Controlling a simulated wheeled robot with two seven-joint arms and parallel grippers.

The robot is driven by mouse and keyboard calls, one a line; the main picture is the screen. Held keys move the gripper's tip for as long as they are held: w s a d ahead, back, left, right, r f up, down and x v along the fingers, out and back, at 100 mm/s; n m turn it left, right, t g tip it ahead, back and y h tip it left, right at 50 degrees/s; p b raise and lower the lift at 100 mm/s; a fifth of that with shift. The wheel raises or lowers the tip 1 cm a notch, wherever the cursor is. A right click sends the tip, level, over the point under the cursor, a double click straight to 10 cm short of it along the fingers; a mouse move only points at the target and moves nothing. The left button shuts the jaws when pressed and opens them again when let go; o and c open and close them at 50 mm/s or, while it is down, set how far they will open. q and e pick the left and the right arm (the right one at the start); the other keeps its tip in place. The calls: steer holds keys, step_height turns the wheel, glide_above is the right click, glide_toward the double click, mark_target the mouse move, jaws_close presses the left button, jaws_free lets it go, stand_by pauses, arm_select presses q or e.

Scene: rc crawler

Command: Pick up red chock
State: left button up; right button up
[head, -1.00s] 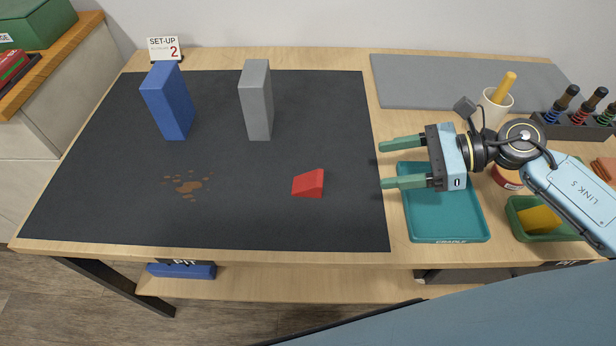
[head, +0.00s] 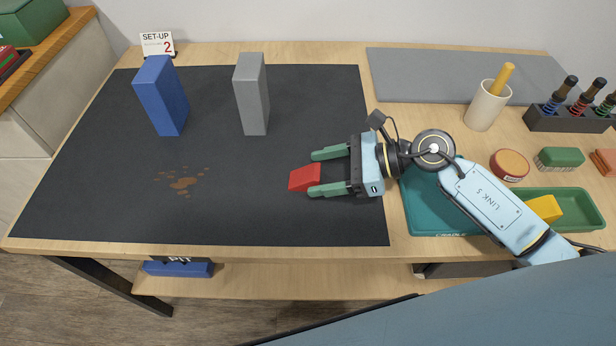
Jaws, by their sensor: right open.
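The red chock (head: 303,178) is a small wedge lying on the black mat (head: 230,215), right of the mat's middle. My right gripper (head: 313,173) is open, its two green fingers pointing left. The fingertips are at the chock's right end, one toward its far side and one toward its near side. The near fingertip overlaps the chock's near right corner in the picture; I cannot tell whether they touch. My left gripper is not in view.
A blue block (head: 161,97) and a grey block (head: 252,95) stand upright toward the back of the mat. Brown spots (head: 182,182) mark the mat at left. A teal tray (head: 425,215), partly under my right arm, and a green tray (head: 575,205) lie at right.

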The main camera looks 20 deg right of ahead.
steer(key=shift+a, duration=0.1)
steer(key=c, duration=1.1)
